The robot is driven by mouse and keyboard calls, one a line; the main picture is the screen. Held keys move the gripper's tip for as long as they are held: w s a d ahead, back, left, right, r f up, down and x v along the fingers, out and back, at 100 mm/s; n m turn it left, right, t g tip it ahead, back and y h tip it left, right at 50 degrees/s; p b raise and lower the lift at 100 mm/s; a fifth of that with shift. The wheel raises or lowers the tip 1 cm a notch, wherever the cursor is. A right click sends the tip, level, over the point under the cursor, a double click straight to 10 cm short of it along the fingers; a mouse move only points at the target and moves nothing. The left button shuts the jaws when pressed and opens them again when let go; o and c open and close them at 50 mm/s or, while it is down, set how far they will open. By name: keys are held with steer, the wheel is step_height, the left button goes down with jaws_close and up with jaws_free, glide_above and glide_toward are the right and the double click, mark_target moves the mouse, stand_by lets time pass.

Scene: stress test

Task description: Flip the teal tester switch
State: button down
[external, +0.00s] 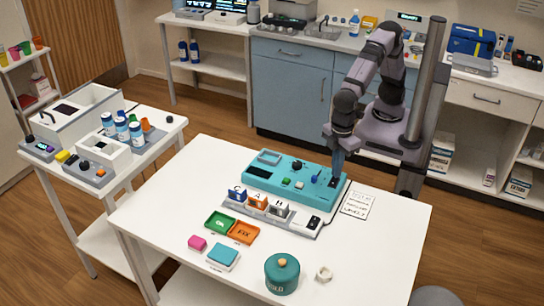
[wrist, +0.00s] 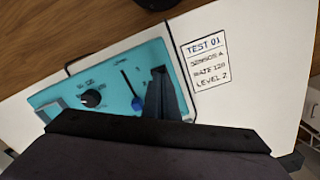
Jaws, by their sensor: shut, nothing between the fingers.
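The teal tester (external: 276,175) lies on the white table, with a screen, small buttons and knobs on its top. It also fills the middle left of the wrist view (wrist: 58,93). My gripper (external: 334,181) points down over the tester's right end, its fingers together and empty. In the wrist view its fingers (wrist: 158,72) reach over the panel beside a dark slot with a blue knob (wrist: 138,104). A black dial (wrist: 91,98) sits left of that. Which control is the switch is hard to tell, and whether the fingertips touch the panel is unclear.
A printed card (external: 357,206), reading TEST 01 in the wrist view, lies right of the tester. A grey rack (external: 308,231) with lettered blocks stands in front. Green (external: 220,223) and orange (external: 243,232) trays and a teal lidded pot (external: 282,276) are nearer the front.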

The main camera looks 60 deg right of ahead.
steer(key=shift+f+b, duration=0.35)
steer(key=shift+f, duration=0.35)
stand_by(0.3)
steer(key=shift+r, duration=0.1)
step_height(320, 180, up, 7)
steer(key=p, duration=0.7)
stand_by(0.6)
